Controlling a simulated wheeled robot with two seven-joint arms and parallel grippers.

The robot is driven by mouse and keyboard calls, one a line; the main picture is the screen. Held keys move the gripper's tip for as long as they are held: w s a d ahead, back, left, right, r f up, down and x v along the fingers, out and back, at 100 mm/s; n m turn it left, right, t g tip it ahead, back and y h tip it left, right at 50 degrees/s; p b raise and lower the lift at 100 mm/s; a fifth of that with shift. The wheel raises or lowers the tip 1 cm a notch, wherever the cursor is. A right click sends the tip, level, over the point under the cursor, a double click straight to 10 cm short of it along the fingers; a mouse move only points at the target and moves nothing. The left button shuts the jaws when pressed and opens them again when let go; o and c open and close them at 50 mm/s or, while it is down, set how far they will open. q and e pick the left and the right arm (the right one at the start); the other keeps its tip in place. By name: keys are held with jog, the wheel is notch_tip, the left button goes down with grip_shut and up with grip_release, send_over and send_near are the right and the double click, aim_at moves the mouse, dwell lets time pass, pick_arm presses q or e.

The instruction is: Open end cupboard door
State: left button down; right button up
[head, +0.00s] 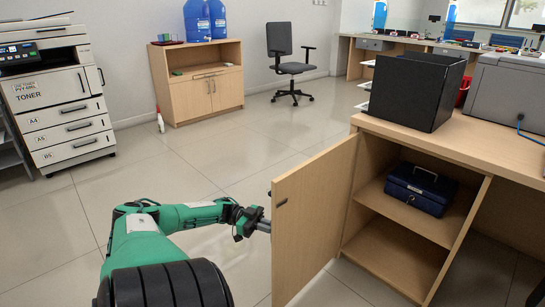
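The end cupboard door (315,215) is light wood and stands swung wide open from the left side of its opening. A small dark fitting (282,202) shows near its free edge. The cupboard (398,225) beneath the counter is exposed, with a blue cash box (420,188) on its middle shelf and a bare lower compartment. My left gripper (264,224) is at the door's free edge, on the far side of the panel. Its fingertips are partly hidden by the door, so I cannot tell whether it touches or grips anything. My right gripper is out of view.
A black open box (415,95) and a grey machine (508,95) stand on the counter (480,140). A printer (62,100), low cabinet (205,90), red-and-white bottle (160,122) and office chair (292,65) stand further back. The tiled floor (200,160) between is clear.

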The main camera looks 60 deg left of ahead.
pick_arm(q)
jog(key=shift+f, duration=0.1)
jog(key=c, duration=1.9)
grip_release()
jog(key=b+v, duration=0.1)
jog(key=v, duration=1.2)
jog(key=shift+s+a+b, duration=0.3)
jog(key=shift+b, duration=0.05)
